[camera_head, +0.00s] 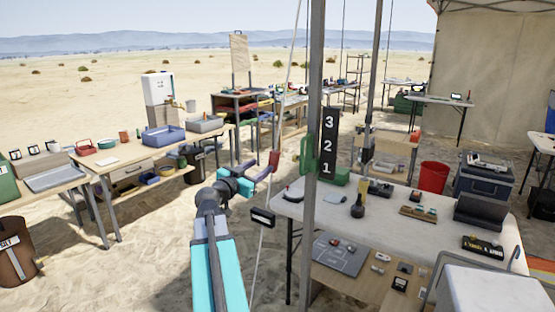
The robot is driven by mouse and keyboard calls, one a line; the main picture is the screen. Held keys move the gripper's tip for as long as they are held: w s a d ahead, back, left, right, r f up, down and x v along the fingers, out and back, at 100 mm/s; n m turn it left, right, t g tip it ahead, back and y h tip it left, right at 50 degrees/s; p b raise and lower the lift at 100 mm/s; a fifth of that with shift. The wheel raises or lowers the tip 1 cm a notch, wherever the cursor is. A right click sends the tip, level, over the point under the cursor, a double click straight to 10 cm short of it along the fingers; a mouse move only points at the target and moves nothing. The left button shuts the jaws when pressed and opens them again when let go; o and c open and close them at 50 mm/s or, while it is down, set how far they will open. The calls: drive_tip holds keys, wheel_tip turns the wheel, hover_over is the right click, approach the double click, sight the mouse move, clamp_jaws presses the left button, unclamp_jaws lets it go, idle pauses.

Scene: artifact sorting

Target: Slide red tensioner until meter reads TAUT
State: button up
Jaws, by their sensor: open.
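The red tensioner (274,160) sits on a thin pale guy rope (285,115) that slants from the top of the picture down to the sand. A small dark meter with a pale face (263,217) hangs on the same rope below it; its reading is too small to make out. My gripper (264,170) is at the end of my teal arm, just left of the tensioner. It is open, with its fingers close to the tensioner's lower end. I cannot tell whether they touch it or stand around it.
A grey pole (314,100) with a green clamp and a black 3-2-1 sign (328,142) stands right of the rope. A white table (440,205) with tools is at the right. Work tables with trays (163,136) stand at the left. Open sand lies between.

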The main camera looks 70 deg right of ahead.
sight(278, 155)
idle(0.3)
drive_tip(key=shift+s+d+p, duration=0.45)
drive_tip(key=shift+d+p, duration=0.2)
drive_tip(key=shift+d, duration=1.6)
drive_tip(key=shift+s+d+p, duration=0.4)
drive_tip(key=shift+d+p, duration=0.2)
drive_tip(key=shift+d, duration=1.65)
drive_tip(key=shift+s+d+p, duration=0.45)
drive_tip(key=shift+d+p, duration=0.2)
drive_tip(key=shift+d, duration=1.6)
clamp_jaws()
